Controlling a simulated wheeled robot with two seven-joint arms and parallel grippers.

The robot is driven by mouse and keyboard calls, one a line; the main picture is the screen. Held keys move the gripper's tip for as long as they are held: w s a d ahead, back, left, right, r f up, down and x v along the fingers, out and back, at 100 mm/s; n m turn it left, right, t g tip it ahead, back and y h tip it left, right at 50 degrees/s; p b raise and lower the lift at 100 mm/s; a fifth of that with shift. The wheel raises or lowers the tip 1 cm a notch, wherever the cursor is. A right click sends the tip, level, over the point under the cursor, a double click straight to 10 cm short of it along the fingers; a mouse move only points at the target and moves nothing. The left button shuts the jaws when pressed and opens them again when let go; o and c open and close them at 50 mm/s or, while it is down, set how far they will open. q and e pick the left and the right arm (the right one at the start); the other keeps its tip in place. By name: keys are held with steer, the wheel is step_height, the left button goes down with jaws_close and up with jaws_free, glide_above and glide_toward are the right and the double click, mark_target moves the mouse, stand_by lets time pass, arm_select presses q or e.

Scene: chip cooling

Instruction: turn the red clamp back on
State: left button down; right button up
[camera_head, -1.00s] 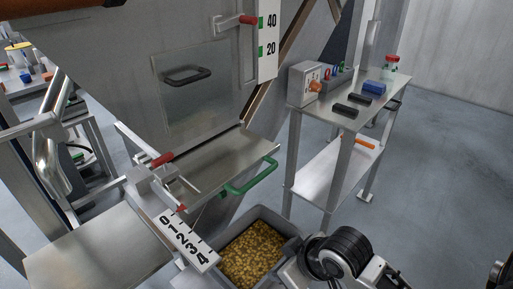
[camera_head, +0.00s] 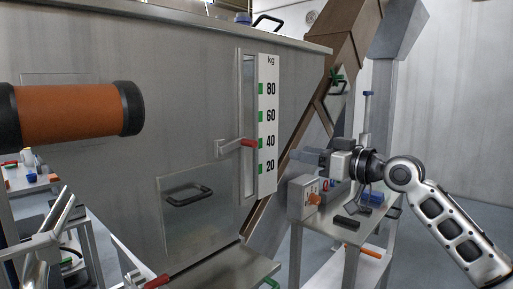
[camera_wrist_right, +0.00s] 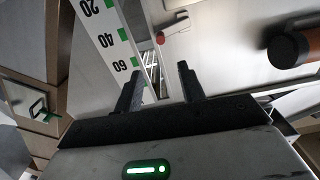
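A clamp with a red handle (camera_head: 248,142) sits on the steel machine front beside the scale, near the 40 mark. Its red end also shows in the right wrist view (camera_wrist_right: 160,38), beyond the fingertips. A second red handle (camera_head: 157,281) shows at the bottom edge of the head view, partly cut off. My right gripper (camera_head: 300,156) is raised to the right of the scale, pointing left, apart from the clamp. In the right wrist view its two fingers (camera_wrist_right: 158,74) stand apart with nothing between them. My left gripper is not in view.
The white kg scale (camera_head: 267,125) stands between gripper and clamp in the head view. A side table (camera_head: 325,224) with a grey box (camera_head: 301,197) and dark blocks is below my right arm. An orange and black cylinder (camera_head: 70,113) is at the left.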

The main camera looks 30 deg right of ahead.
mark_target(256, 145)
steer(key=p+x, duration=0.4)
steer(key=x, duration=1)
steer(key=shift+w+a+p, duration=0.1)
steer(key=shift+a+p, duration=0.1)
steer(key=shift+p, duration=0.1)
steer(key=shift+w+a+f, duration=0.1)
steer(key=shift+w+a, duration=0.05)
steer(key=shift+w, duration=0.25)
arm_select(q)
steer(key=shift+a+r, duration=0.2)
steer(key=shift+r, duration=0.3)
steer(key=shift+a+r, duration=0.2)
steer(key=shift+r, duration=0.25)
arm_select(e)
jaws_close()
